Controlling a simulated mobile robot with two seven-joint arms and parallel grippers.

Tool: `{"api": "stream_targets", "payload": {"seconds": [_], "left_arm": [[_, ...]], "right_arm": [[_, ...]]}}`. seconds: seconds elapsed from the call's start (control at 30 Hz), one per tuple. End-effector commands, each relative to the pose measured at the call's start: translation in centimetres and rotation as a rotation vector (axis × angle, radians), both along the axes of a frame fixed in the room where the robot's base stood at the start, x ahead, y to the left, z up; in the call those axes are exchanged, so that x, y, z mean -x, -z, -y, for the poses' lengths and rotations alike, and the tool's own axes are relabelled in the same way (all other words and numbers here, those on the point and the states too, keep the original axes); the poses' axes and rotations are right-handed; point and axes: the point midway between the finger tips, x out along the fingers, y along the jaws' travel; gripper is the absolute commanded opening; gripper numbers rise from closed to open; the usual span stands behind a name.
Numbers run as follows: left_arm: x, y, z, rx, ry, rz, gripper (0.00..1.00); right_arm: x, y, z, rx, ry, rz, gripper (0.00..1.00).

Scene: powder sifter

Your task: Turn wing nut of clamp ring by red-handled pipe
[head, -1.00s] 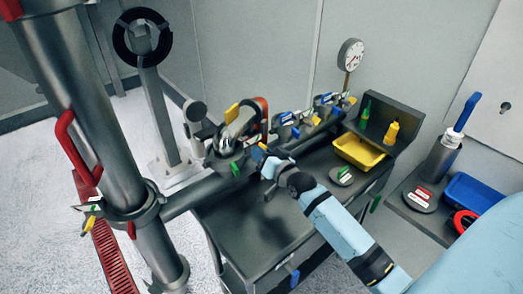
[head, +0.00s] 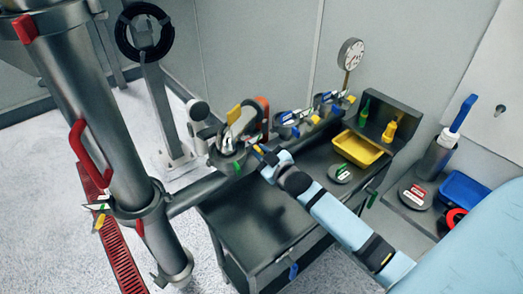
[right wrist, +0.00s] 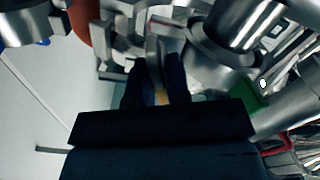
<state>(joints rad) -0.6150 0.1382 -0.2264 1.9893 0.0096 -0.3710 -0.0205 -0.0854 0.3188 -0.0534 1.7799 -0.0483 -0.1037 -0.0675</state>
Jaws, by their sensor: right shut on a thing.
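The thick steel red-handled pipe (head: 107,130) stands at the left of the head view, with its red handle (head: 80,148) on its side. A horizontal pipe (head: 195,194) runs from it to a metal clamp ring (head: 228,158) at the table's left edge. My right gripper (head: 257,151) is at this ring's right side. In the right wrist view, its dark fingers (right wrist: 155,85) are shut on an upright metal tab, apparently the wing nut (right wrist: 153,50). The fingers hide its lower part. My left gripper is not in view.
An orange-red curved part (head: 262,108) stands behind the clamp ring. Several blue-handled clamps (head: 290,122) line the table's back. A yellow tray (head: 357,150) and a round labelled disc (head: 340,173) lie to the right. The dark tabletop (head: 255,222) in front is clear.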

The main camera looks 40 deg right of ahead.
Motion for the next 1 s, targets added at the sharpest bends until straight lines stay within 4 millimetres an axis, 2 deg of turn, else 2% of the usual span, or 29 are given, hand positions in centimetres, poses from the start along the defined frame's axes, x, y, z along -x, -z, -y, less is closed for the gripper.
{"api": "stream_targets", "payload": {"seconds": [0.2, 0.43, 1.0], "left_arm": [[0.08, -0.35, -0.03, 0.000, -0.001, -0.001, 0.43], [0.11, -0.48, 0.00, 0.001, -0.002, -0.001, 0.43], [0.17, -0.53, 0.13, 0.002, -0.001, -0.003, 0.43]], "right_arm": [[0.00, 0.00, -0.05, 0.160, 0.000, 0.012, 0.00], [0.00, 0.07, -0.09, 0.267, 0.000, 0.021, 0.00], [0.00, 0.11, -0.12, 0.323, 0.001, 0.026, 0.00]]}}
